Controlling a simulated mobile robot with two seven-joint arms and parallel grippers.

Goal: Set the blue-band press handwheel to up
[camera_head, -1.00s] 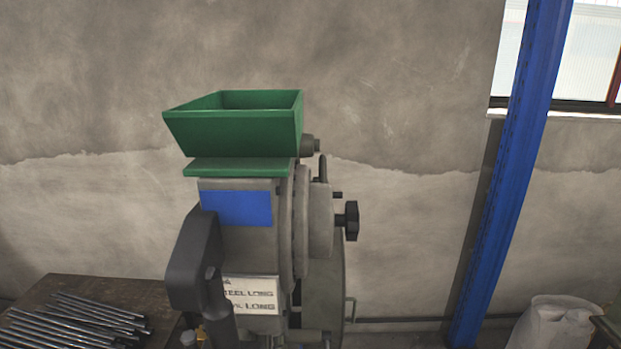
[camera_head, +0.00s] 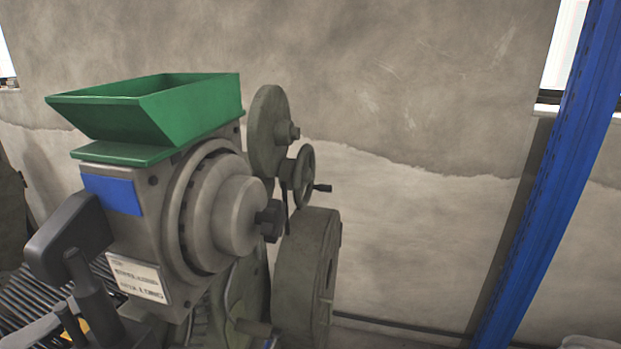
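The press with the blue band (camera_head: 122,196) stands at the left of the head view, turned at an angle, with a green hopper on top. A small grey handwheel (camera_head: 304,176) shows behind it on its right side, seen nearly edge-on. Its dark crank handle (camera_head: 323,188) sticks out to the right, near the wheel's middle height. A dark star knob (camera_head: 270,221) sits on the round grey hub of the press, left of and below the handwheel.
A large grey disc (camera_head: 268,130) stands behind the handwheel, and a thick grey wheel (camera_head: 309,280) below it. Dark rods (camera_head: 35,300) lie at lower left. A blue post (camera_head: 550,180) stands at right; the space between looks clear.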

